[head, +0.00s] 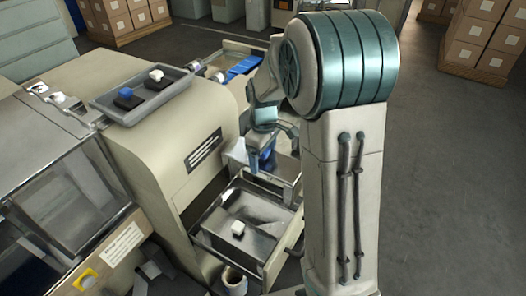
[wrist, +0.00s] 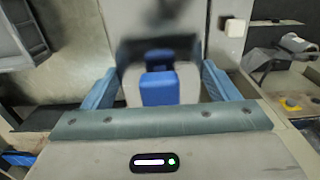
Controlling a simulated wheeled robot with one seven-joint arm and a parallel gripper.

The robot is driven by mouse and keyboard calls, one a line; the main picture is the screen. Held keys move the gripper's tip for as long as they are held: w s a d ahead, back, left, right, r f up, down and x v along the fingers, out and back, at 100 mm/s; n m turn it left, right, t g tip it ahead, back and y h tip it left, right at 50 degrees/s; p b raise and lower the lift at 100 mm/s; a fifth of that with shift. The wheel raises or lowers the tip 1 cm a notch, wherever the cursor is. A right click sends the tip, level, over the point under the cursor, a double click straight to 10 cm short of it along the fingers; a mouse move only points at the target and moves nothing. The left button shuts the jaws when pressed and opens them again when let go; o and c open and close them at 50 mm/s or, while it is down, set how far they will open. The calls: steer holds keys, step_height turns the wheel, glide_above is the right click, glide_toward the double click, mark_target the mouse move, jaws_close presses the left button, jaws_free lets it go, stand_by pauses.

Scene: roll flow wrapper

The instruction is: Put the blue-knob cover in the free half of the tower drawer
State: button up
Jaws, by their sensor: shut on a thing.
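My gripper (wrist: 158,88) is shut on the blue-knob cover (wrist: 160,91), a pale block with a blue knob, held between its blue fingers. In the head view my gripper (head: 263,155) hangs above the back part of the open tower drawer (head: 210,238), and the cover is mostly hidden there. The drawer is a metal tray pulled out of the beige tower. A white-knobbed piece (head: 238,228) sits in its nearer part; its knob also shows at upper right in the wrist view (wrist: 235,27). A dark shadow lies beyond the held cover.
A grey tray (head: 183,86) on the tower top holds a dark piece with a blue knob (head: 126,93) and one with a white knob (head: 156,76). A cup (head: 234,281) stands near the drawer's front corner. Open floor (head: 450,190) lies to the right.

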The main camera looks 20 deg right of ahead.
step_height(320, 180, down, 17)
steer(key=b, duration=1.2)
steer(key=shift+f+b, duration=0.75)
steer(key=shift+f, duration=0.35)
steer(key=o, duration=1.8)
steer(key=shift+o, duration=0.2)
step_height(320, 180, up, 14)
steer(key=s+r+m+t+p, duration=0.2)
steer(key=s+m, duration=0.7)
steer(key=s, duration=1.1)
step_height(320, 180, up, 2)
steer(key=shift+s+r+t+p, duration=0.1)
steer(key=shift+s+t+p, duration=0.25)
steer(key=shift+t+p, duration=0.05)
